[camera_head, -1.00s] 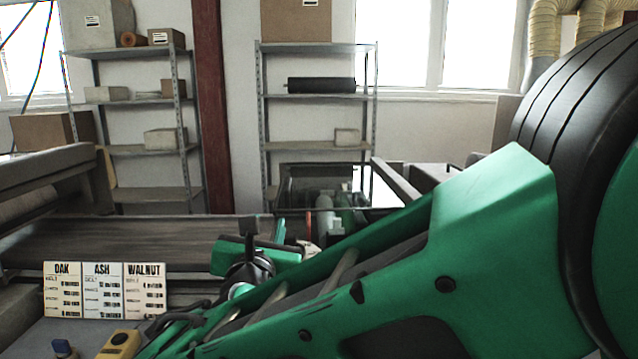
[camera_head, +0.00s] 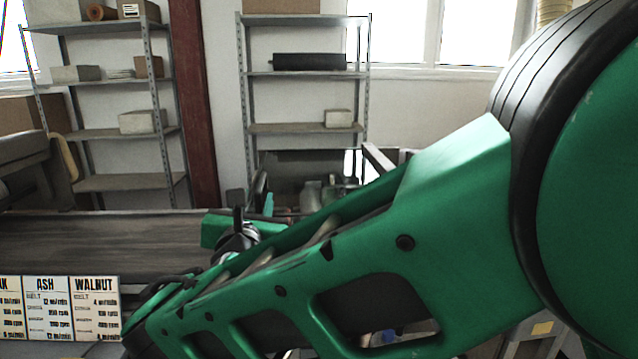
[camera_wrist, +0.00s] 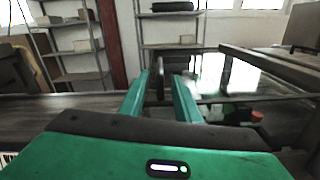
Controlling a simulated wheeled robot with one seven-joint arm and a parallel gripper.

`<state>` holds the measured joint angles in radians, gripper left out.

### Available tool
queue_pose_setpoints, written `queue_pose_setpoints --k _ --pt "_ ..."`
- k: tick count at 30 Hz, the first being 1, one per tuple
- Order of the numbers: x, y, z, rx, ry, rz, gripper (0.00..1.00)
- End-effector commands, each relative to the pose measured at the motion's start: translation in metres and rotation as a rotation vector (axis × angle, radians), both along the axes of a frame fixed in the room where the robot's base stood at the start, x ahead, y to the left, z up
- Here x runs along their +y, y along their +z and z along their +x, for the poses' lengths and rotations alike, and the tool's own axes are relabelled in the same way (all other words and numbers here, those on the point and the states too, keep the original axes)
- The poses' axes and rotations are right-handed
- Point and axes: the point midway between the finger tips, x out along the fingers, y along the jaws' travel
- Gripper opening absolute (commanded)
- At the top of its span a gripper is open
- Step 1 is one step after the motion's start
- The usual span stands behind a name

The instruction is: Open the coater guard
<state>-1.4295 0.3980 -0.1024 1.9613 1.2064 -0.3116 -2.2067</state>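The coater guard (camera_head: 300,170) looks like a clear panel in a dark frame, behind my arm in the head view. In the wrist view its panel (camera_wrist: 226,76) is right of and beyond the fingers. My gripper (camera_wrist: 162,78) points forward with its two green fingers apart. A dark upright bar, perhaps the guard's handle, shows in the gap between the fingertips; I cannot tell whether they touch it. In the head view my arm hides the lower part of the guard and much of the gripper (camera_head: 238,212).
A dark conveyor belt (camera_head: 100,238) runs at left. A sign with ASH and WALNUT columns (camera_head: 62,308) stands at its near side. Shelves (camera_head: 305,130) stand along the back wall. Bottles (camera_head: 312,193) show behind the guard. A dark rail (camera_wrist: 270,70) lies at right in the wrist view.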

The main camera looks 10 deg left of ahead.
Motion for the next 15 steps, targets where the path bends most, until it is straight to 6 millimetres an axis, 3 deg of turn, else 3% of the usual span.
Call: queue_pose_setpoints --k 9,15 --pt "0.013 0.0 0.058 -0.001 -0.003 0.0 0.3" --pt "0.019 0.0 0.085 -0.001 -0.002 0.0 0.3"
